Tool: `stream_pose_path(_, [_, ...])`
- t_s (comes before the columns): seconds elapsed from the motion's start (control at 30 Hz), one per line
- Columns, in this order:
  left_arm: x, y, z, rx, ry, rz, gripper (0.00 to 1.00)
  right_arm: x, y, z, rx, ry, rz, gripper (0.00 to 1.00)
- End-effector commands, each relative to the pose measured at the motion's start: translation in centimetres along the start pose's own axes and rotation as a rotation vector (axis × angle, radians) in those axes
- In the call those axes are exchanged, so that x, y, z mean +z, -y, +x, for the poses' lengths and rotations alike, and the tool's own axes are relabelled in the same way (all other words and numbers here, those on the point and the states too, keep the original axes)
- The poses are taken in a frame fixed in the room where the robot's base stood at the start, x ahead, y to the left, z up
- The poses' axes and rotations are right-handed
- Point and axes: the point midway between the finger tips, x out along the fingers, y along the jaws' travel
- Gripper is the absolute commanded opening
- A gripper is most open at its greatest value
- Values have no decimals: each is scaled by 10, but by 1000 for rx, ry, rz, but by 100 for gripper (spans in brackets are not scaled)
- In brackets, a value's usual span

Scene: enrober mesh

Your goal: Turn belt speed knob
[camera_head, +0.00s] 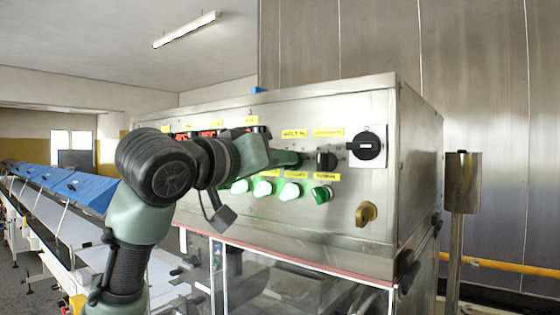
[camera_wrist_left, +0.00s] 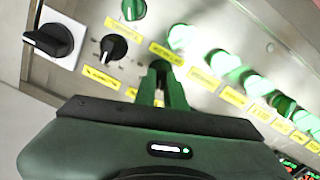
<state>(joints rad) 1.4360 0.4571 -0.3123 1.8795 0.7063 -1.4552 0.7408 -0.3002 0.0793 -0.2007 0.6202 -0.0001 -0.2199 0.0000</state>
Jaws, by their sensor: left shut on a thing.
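The control panel is the steel front of a cabinet (camera_head: 345,190). My left gripper (camera_head: 292,158) reaches in from the left, its fingertips against the panel below a yellow label that seems to read "BELT M" (camera_head: 294,133). In the left wrist view the fingers (camera_wrist_left: 161,78) point at the panel and are shut on the belt speed knob, which is mostly hidden between them. How far the knob is turned cannot be seen. My right gripper does not show.
A small black knob (camera_head: 326,160) sits just right of the fingers, and a black rotary switch (camera_head: 366,145) on a white plate lies beyond it. Lit green buttons (camera_head: 263,188) and a green selector (camera_head: 321,194) are below. A brass knob (camera_head: 367,213) protrudes at lower right.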

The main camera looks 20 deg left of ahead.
Motion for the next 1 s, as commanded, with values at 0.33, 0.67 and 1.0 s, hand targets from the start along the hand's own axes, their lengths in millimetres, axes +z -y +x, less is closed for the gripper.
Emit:
stream_pose_path(0.33, [-3,0,-1,0,-7,-2,0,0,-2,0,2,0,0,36])
stream_pose_path(0.67, [-1,0,0,0,-3,-1,33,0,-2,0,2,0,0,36])
stream_pose_path(1.0, [1,1,-35,0,-8,0,33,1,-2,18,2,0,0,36])
